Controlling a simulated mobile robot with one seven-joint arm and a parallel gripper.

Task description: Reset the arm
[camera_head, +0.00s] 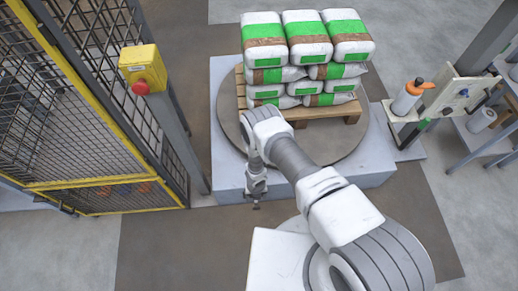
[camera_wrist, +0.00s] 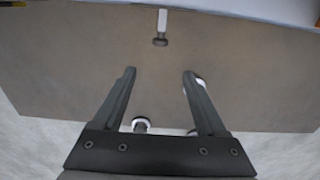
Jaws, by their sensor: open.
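My gripper (camera_wrist: 159,71) is open and empty in the wrist view, its two dark fingers apart above brown floor. In the head view my gripper (camera_head: 256,205) hangs low at the end of my bent white and grey arm, in front of the grey platform. Nothing is between the fingers.
Green, white and brown bags (camera_head: 306,45) are stacked on a wooden pallet (camera_head: 352,117) on a round turntable (camera_head: 232,127). A yellow box with a red button (camera_head: 141,87) and a mesh fence (camera_head: 60,110) stand left. A wrapper stand (camera_head: 440,100) stands right. Brown floor (camera_head: 170,250) is clear front left.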

